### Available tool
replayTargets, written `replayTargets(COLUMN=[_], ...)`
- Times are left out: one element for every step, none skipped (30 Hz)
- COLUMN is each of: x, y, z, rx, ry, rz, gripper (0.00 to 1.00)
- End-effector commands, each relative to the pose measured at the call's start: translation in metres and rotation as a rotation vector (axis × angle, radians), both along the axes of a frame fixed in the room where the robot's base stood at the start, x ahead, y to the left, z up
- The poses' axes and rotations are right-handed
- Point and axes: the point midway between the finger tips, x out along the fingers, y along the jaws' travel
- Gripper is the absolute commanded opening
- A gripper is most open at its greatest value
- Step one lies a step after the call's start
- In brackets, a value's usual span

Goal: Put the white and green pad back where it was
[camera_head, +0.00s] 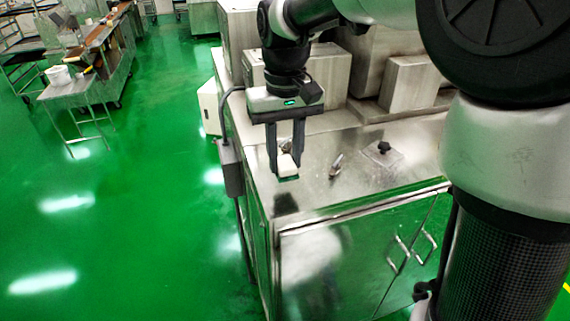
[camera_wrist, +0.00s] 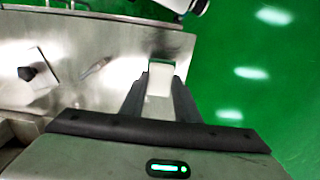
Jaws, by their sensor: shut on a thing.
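The white and green pad (camera_head: 287,168) is between the fingertips of my gripper (camera_head: 285,163), with its white part up and a thin green edge below. My gripper is shut on it, near the left end of the steel cabinet top (camera_head: 320,200). In the wrist view the pad's white face (camera_wrist: 160,80) shows between my two dark fingers. I cannot tell whether the pad touches the steel top or is held slightly above it.
A metal tool (camera_head: 336,165) and a clear plate with a black knob (camera_head: 383,148) are on the steel top right of my gripper. Steel boxes (camera_head: 408,84) stand behind. Green floor (camera_head: 130,200) lies beyond the left edge.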

Motion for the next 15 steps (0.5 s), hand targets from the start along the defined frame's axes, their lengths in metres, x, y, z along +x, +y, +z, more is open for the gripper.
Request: replayTargets(x=[0.0,0.0,0.0,0.0,0.0,0.0,0.0,-0.001,0.0,0.0,-0.001,0.0,0.0,0.0,0.0], y=[0.0,0.0,0.0,0.0,0.0,0.0,0.0,0.0,0.0,0.0,0.0,0.0,0.0,0.0,0.0], z=[-0.004,-0.006,-0.008,-0.011,-0.014,-0.019,-0.024,-0.029,-0.035,-0.038,-0.041,-0.043,-0.043,-0.043,-0.043], rx=[0.0,0.0,0.0,0.0,-0.001,-0.001,-0.001,-0.001,-0.001,-0.001,-0.001,0.0,0.0,0.0,0.0], ry=[0.001,0.001,0.0,0.001,0.002,0.002,0.003,0.004,0.003,0.002,0.002,0.001,-0.001,-0.001,-0.001], rz=[0.0,0.0,0.0,0.0,0.0,0.0,-0.001,-0.001,-0.001,-0.001,-0.001,-0.001,-0.001,-0.001,-0.001], gripper=[0.08,0.08,0.08,0.08,0.08,0.08,0.08,0.08,0.08,0.08,0.08,0.08,0.08,0.08,0.08])
